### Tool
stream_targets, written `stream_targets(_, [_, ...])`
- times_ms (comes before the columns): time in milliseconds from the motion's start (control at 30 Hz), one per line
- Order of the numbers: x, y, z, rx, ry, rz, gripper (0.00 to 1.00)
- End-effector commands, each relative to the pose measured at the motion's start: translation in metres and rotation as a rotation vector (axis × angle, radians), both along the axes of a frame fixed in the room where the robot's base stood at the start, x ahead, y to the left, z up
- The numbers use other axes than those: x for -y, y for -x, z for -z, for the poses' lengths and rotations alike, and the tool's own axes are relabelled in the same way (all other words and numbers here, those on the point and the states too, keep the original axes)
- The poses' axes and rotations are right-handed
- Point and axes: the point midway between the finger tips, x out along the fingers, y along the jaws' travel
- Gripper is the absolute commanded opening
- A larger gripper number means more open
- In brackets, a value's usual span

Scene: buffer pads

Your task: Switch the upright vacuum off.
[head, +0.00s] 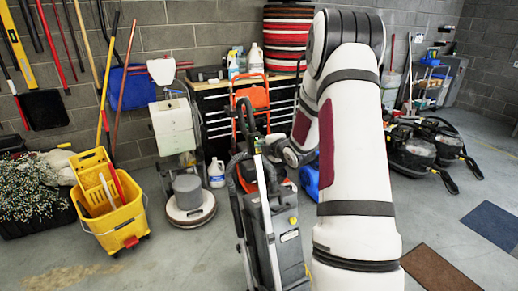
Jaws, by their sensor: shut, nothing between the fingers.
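The upright vacuum (290,248) is a grey machine standing in the lower middle of the head view. It has a yellow round spot (293,220) on its upper body, a black hose on its left and a long light tube rising to a dark handle. My arm arches over from the right, and its wrist ends close to the top of the vacuum. My gripper (268,144) is a small dark shape there, beside the handle. It looks shut and empty; I cannot tell whether it touches the handle. The vacuum's right side is partly behind my arm, and I cannot make out its switch.
A yellow mop bucket (113,213) and a floor polisher (190,200) stand to the left. An orange hand truck (250,95) and a black tool chest (214,118) are behind. Black floor machines (412,150) stand at the right. Brown (438,268) and blue (492,226) mats lie front right.

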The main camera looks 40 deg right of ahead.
Motion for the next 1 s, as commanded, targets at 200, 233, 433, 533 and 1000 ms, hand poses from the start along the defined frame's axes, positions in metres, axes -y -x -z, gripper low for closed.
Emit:
stream_targets(200, [0.001, -0.004, 0.002, 0.0, 0.0, 0.0, 0.0])
stream_targets(233, [0.001, -0.005, 0.002, 0.0, 0.0, 0.0, 0.0])
stream_targets(433, [0.001, -0.006, 0.003, -0.001, 0.0, 0.0, 0.0])
stream_targets(533, [0.001, -0.004, 0.001, -0.001, 0.0, 0.0, 0.0])
stream_targets(1000, [-0.007, 0.026, -0.011, -0.002, -0.001, -0.001, 0.0])
